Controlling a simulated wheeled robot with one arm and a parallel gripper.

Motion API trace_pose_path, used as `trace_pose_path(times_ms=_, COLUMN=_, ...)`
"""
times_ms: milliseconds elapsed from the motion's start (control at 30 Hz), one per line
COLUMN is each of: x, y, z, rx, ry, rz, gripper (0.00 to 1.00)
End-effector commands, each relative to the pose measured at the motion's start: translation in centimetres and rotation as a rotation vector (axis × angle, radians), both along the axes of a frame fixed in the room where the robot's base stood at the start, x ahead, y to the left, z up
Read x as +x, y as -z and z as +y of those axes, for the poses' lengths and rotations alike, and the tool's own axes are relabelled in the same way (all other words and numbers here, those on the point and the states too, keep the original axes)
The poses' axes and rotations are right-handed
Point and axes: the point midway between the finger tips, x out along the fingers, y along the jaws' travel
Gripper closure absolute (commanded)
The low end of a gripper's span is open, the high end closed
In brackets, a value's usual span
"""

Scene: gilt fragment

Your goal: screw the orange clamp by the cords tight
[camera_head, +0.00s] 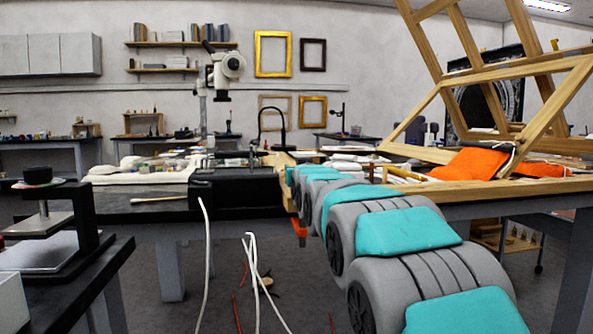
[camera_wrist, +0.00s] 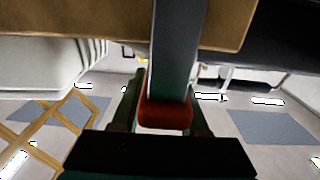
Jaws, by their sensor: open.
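The orange clamp (camera_head: 299,232) hangs below the front edge of the wooden-edged table in the head view, just right of the white cords (camera_head: 255,270). In the wrist view its red-orange end piece (camera_wrist: 166,115) sits at the end of a grey bar (camera_wrist: 172,55) that runs from a tan wooden edge. My gripper (camera_wrist: 167,105) is open, with one dark green finger on each side of the end piece. I cannot tell whether the fingers touch it. In the head view my arm reaches to the table edge, and my gripper is hidden there.
A wooden frame (camera_head: 490,72) leans on the right-hand table beside an orange cushion (camera_head: 470,163). A black bench with a press (camera_head: 45,235) stands at left. Another white cord (camera_head: 206,250) hangs in the gap. Thin red cords hang near the floor.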

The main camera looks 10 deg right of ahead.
Motion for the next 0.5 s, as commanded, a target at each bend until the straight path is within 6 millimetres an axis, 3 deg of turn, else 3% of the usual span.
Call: trace_pose_path(times_ms=500, x=-6.0, y=-0.1, z=0.1, rx=0.0, ry=0.0, rz=-0.003, gripper=0.56)
